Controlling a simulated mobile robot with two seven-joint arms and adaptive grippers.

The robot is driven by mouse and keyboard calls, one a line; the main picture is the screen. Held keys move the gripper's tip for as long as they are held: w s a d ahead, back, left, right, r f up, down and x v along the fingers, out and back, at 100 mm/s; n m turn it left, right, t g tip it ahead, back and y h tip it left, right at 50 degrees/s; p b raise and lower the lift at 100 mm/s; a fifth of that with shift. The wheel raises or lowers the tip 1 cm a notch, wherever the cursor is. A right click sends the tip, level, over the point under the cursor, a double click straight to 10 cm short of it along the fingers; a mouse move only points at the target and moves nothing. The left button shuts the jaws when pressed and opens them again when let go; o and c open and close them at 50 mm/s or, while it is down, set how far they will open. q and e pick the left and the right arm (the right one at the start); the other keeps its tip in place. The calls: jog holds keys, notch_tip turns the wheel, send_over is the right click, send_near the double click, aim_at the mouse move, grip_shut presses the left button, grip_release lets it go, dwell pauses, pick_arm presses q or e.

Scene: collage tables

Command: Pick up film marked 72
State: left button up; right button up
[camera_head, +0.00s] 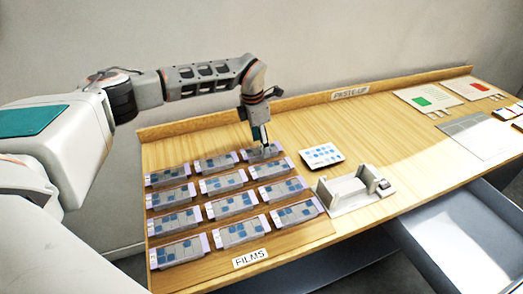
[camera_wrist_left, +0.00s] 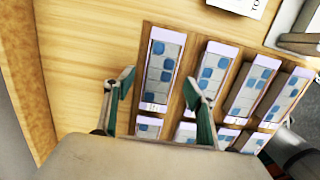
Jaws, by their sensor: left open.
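Several films with blue patches and pale lilac ends lie in a grid on the wooden table; their numbers are too small to read in the head view. My left gripper (camera_head: 263,147) points down at the film in the back right corner of the grid (camera_head: 251,156), partly covering it. In the left wrist view my left gripper (camera_wrist_left: 160,84) is open and empty, its green-lined fingers apart on either side of a film (camera_wrist_left: 165,65). That film's small end mark is not legible, so I cannot tell which film is marked 72. My right gripper is not in view.
A card with blue spots (camera_head: 322,154) and a grey fixture (camera_head: 352,190) stand right of the films. A FILMS label (camera_head: 250,258) is at the front edge. Green-marked (camera_head: 428,97) and red-marked (camera_head: 472,89) sheets lie far right. A drawer (camera_head: 465,235) stands open below.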

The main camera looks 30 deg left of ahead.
pick_arm(q)
jog(key=shift+f, duration=0.3)
jog(key=c, duration=1)
jog(key=shift+r, duration=0.1)
jog(key=shift+c, duration=0.2)
